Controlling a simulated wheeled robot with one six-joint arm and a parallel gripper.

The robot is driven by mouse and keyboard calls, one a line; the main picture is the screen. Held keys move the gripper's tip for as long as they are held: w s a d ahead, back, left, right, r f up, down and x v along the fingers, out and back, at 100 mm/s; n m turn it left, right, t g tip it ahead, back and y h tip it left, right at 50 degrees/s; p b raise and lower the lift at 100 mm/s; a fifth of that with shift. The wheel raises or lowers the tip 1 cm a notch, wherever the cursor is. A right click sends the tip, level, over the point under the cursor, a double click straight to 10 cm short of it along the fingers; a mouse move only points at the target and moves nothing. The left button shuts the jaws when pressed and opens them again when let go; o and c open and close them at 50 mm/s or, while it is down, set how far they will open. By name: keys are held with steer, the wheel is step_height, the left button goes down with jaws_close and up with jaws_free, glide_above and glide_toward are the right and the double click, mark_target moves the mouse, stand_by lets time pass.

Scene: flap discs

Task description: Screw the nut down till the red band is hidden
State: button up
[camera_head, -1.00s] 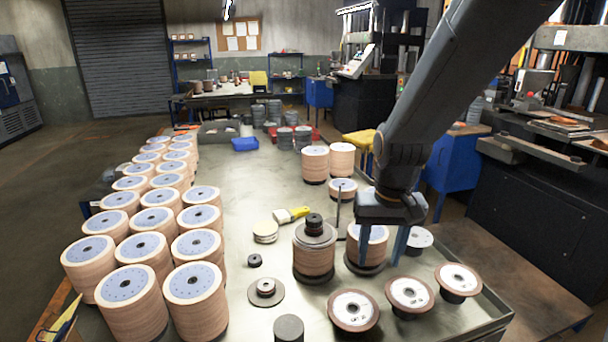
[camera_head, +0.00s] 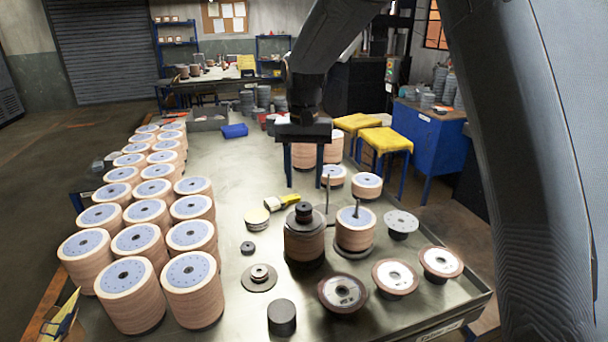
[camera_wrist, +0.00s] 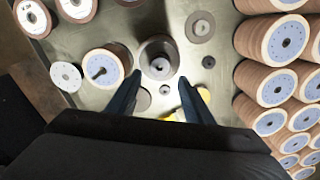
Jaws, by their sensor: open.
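A dark nut (camera_head: 304,209) sits on a grey flange plate (camera_head: 292,224) on top of a tan disc stack (camera_head: 304,247), near the middle of the table. I see no red band in either view. The nut also shows in the wrist view (camera_wrist: 158,66), just ahead of my fingertips. My gripper (camera_head: 304,184) is open and empty, its two fingers pointing down, behind the nut in the head view and apart from it. To the right stands another stack (camera_head: 353,238) with a bare threaded rod (camera_head: 357,209) rising from its centre.
A loose dark ring (camera_head: 248,248), a flange with a nut (camera_head: 259,276) and a dark cylinder (camera_head: 282,318) lie in front. Rows of tall disc stacks (camera_head: 141,242) fill the left. Flap discs (camera_head: 396,278) line the front right.

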mark_target(304, 208)
steer(key=shift+f+b, duration=1.1)
steer(key=shift+f, duration=0.55)
steer(key=shift+f+b, duration=0.55)
steer(key=shift+f, duration=1.45)
steer(key=n+p, duration=0.1)
steer(key=n, duration=0.2)
steer(key=shift+n, duration=0.4)
steer(key=n+p, duration=0.1)
steer(key=n, duration=0.2)
steer(key=shift+n, duration=0.4)
steer(key=n, duration=0.3)
steer(key=shift+n+p, duration=0.3)
steer(key=n, duration=0.3)
steer(key=shift+n, duration=0.4)
